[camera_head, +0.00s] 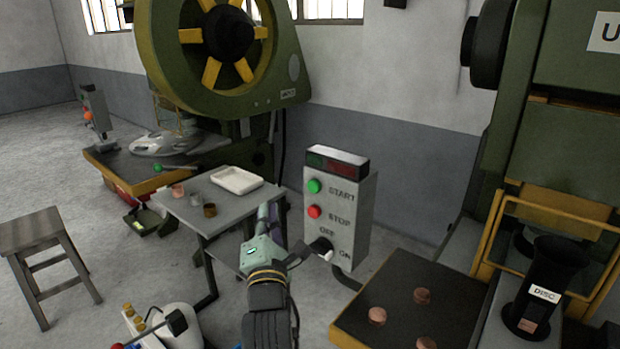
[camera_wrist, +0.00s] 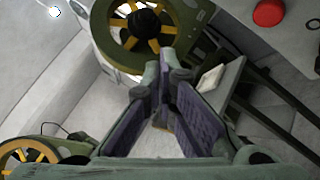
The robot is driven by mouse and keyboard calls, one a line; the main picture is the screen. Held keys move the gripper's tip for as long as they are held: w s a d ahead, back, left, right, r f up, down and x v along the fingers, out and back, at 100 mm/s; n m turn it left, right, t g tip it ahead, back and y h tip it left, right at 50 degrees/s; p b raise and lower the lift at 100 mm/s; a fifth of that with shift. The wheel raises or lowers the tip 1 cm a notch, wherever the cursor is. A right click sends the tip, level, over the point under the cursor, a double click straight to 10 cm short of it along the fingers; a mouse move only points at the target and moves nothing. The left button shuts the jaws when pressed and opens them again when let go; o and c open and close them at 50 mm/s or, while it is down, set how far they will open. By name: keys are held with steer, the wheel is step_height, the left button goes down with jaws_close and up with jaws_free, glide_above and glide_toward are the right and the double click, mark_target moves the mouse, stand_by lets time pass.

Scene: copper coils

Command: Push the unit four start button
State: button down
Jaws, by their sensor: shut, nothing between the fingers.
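A grey control box (camera_head: 340,210) stands in the middle of the head view. It carries a green START button (camera_head: 314,186), a red STOP button (camera_head: 314,211) below it and a dark OFF/ON switch (camera_head: 321,246). My gripper (camera_head: 268,209) is shut and empty, left of the box and apart from the buttons. In the wrist view, my gripper's fingers (camera_wrist: 164,72) point toward a press wheel. The red button (camera_wrist: 269,13) shows at the upper right there, and the green one is out of that view. No unit number is readable.
A green press (camera_head: 225,60) with a yellow-spoked wheel stands behind. A grey table (camera_head: 225,200) bears a white tray (camera_head: 237,180) and small cups. A dark bed (camera_head: 395,320) with copper discs lies at lower right, beside another press. A stool (camera_head: 35,235) stands left.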

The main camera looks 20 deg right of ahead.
mark_target(314, 186)
steer(key=shift+d+f, duration=0.2)
steer(key=shift+d, duration=0.3)
steer(key=w+d, duration=0.5)
steer(key=d, duration=0.2)
steer(key=shift+d+b, duration=0.15)
steer(key=shift+b, duration=0.25)
steer(key=shift+d, duration=0.1)
stand_by(1.1)
steer(key=shift+w+d+b, duration=0.15)
steer(key=shift+d+b, duration=0.05)
steer(key=shift+b, duration=0.1)
